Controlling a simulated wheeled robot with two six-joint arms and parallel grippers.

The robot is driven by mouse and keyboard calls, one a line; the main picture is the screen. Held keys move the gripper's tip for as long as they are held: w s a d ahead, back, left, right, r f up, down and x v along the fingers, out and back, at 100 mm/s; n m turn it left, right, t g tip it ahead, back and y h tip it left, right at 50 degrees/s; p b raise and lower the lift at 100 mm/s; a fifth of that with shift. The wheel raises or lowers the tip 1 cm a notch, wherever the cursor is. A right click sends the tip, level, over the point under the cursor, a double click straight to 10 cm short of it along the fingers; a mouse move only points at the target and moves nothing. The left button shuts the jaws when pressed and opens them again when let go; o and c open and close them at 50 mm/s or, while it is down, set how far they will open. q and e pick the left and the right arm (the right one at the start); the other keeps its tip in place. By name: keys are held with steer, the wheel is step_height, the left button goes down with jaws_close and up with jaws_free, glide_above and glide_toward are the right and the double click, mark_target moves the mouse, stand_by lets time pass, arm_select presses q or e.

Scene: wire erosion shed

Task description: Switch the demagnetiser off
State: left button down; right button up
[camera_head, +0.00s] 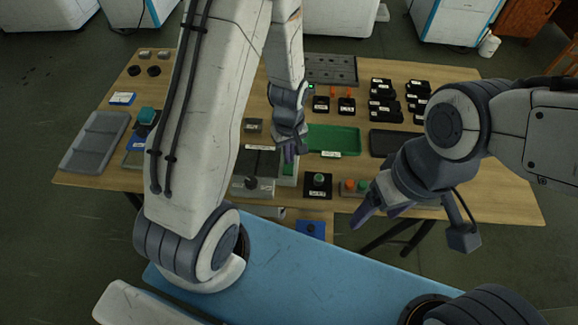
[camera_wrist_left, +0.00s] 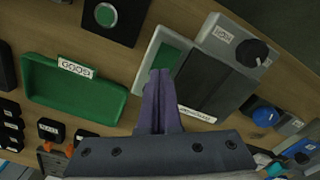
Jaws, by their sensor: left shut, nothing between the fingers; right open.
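A flat dark plate (camera_head: 257,165) with a long label, too small to read surely, adjoins a grey box with a black knob (camera_head: 251,183); I take this unit as the demagnetiser. In the left wrist view the dark plate (camera_wrist_left: 215,82) and the knob (camera_wrist_left: 254,52) show again. Beside the plate is a pale box with a green panel (camera_wrist_left: 165,54). My right gripper (camera_head: 378,212) is open and empty near the table's front edge.
A green tray (camera_head: 334,139) labelled GOOD lies just right of my left gripper. A button box (camera_head: 318,184) and a box with orange and green buttons (camera_head: 355,187) stand at the front. Several black parts (camera_head: 384,105) stand at the right; a grey tray (camera_head: 95,139) is at left.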

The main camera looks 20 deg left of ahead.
arm_select(q)
steer(key=shift+f, duration=0.2)
step_height(320, 180, up, 7)
steer(key=p, duration=0.6)
stand_by(0.7)
